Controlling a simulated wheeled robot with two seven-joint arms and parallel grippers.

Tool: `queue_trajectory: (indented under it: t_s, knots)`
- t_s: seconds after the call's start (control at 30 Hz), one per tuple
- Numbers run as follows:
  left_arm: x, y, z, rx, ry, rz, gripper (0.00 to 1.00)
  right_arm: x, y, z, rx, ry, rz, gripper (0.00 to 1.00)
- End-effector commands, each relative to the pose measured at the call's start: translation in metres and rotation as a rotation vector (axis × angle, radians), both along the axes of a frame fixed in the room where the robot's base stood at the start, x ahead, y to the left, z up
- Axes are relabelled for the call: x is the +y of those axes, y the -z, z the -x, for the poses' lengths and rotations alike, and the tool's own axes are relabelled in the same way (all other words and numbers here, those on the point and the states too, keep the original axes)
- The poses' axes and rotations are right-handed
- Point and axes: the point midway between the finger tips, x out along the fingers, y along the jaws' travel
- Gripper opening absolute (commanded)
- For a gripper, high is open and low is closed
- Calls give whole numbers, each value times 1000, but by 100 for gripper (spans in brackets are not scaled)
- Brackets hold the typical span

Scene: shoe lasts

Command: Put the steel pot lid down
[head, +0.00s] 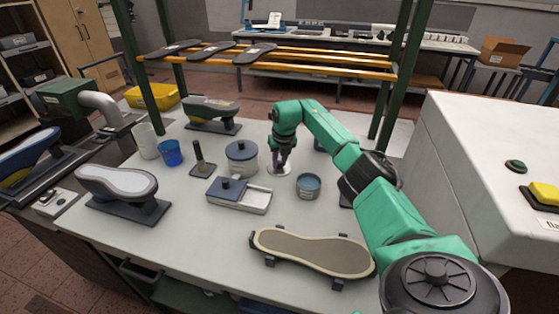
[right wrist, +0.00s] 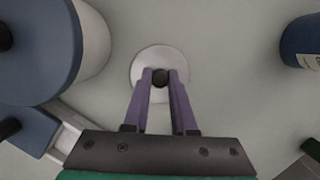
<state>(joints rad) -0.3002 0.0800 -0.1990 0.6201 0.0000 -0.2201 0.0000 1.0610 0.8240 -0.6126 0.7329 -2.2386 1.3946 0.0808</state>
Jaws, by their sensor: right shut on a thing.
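The steel pot lid (head: 279,170) is a small pale round disc with a black knob, at the middle of the table in the head view. In the right wrist view the lid (right wrist: 146,62) lies flat under my fingers. My right gripper (head: 280,162) is shut on the black knob; in the right wrist view the two fingers (right wrist: 160,78) pinch it from both sides. The lid is level, at or very near the tabletop; I cannot tell whether it touches. My left gripper is not in view.
A white pot with a blue lid (head: 241,158) stands close left of the lid. A small open blue-grey tin (head: 308,187) stands to its right front. A box with a sliding blue top (head: 240,194) lies in front. A shoe-shaped board (head: 312,251) lies near the front edge.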

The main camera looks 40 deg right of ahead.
Motion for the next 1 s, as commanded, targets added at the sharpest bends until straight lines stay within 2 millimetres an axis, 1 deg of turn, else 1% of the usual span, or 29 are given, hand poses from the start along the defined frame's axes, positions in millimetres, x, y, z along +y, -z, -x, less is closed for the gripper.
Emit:
queue_trajectory:
  t_s: [0.13, 0.17, 0.2, 0.23, 0.53, 0.67, 0.77, 0.87, 1.0]
  knots:
    - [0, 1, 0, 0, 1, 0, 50, 0, 1, 0, 0, 0, 1, 0]
    - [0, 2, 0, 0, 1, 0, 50, 0, 2, 0, 0, 0, 1, 28]
    - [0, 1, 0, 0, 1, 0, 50, 0, 1, 0, 0, 0, 1, 44]
    - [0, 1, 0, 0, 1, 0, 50, 0, 1, 0, 0, 0, 1, 55]
    - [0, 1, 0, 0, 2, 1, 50, 0, 0, 0, 0, 0, 1, 55]
    - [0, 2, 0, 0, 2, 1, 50, 0, -7, 1, -3, -1, 3, 55]
    - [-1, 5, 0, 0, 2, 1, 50, 1, -23, 5, -4, -2, 3, 55]
    - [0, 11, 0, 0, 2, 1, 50, 3, -47, 11, -6, 0, 5, 55]
    - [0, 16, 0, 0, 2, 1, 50, 8, -84, 21, -6, -1, 3, 55]
